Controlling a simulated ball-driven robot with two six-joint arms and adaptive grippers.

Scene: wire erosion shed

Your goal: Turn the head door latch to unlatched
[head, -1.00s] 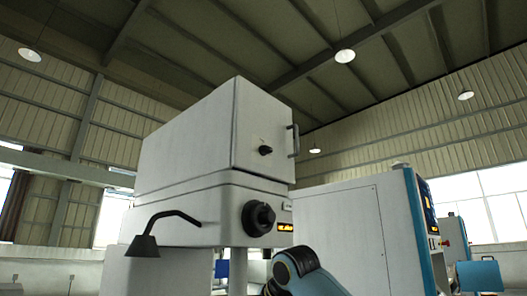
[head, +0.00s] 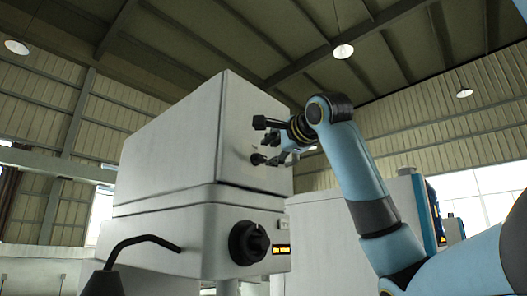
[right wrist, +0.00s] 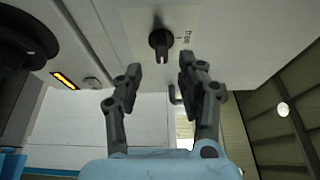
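The head door latch (head: 257,159) is a small black knob on the front door (head: 237,130) of the white machine head. In the right wrist view the latch (right wrist: 161,42) points down toward my gripper, on a pale label plate with small print beside it. My right gripper (head: 272,150) is at the door, close to the latch. In the right wrist view its two fingers (right wrist: 160,72) are spread, with the latch just beyond the gap between them and nothing held. My left gripper is out of view.
A black lamp (head: 140,241) juts out at lower left.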

